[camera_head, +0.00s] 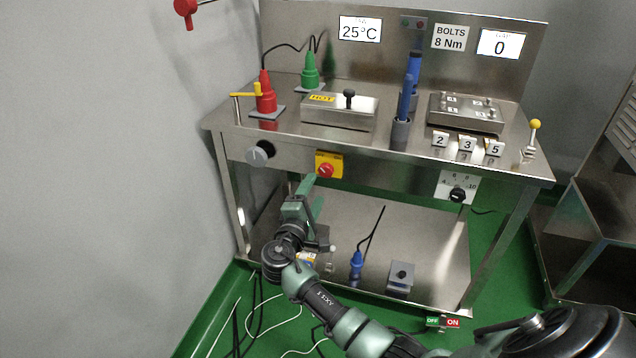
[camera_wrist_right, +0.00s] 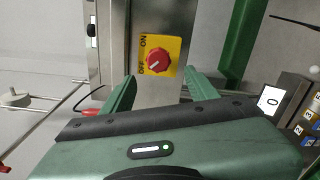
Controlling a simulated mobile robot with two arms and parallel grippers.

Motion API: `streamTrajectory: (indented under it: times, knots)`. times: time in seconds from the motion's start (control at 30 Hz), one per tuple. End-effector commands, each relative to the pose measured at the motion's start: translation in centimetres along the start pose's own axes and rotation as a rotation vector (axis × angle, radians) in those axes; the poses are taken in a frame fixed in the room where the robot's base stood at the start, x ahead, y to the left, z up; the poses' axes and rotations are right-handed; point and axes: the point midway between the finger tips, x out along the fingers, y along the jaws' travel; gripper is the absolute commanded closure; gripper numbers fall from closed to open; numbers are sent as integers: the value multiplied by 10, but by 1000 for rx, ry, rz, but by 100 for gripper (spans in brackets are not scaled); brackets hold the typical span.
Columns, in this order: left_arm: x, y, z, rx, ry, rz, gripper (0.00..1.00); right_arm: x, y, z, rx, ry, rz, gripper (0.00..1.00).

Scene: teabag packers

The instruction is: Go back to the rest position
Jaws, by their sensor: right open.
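My right gripper (camera_head: 310,190) is in front of the bench's left front side, just below the yellow switch plate with its red knob (camera_head: 327,170). In the right wrist view its two green fingers (camera_wrist_right: 158,92) are spread apart with nothing between them. The red knob (camera_wrist_right: 158,62) shows beyond the fingertips, apart from them in the picture. The knob's pointer lies along the ON/OFF lettering, but which mark it points at is hard to tell. My left gripper is not in view.
A lower shelf (camera_head: 340,225) is behind my right arm. Cables (camera_head: 262,318) lie on the green floor. A grey wall (camera_head: 100,150) is at left.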

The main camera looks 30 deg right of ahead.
Motion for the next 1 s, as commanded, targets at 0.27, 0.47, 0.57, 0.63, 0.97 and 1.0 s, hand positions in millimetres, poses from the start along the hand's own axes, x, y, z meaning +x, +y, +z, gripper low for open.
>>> streamTrajectory:
  times: [0.27, 0.47, 0.57, 0.63, 0.97, 1.0]
  knots:
    - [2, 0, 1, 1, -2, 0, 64, -7, 0, 0, 0, 0, 1, 41]
    - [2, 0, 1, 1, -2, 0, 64, -7, 0, 0, 0, -1, 1, 41]
    - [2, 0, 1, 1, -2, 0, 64, -7, 0, 0, 0, -1, 1, 41]
    - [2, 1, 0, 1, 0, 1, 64, -8, -3, 0, 2, 2, -6, 41]
    - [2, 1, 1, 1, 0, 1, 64, -71, -160, 9, 200, 109, -421, 41]
    - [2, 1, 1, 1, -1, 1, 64, -88, -186, 12, 240, 120, -502, 41]
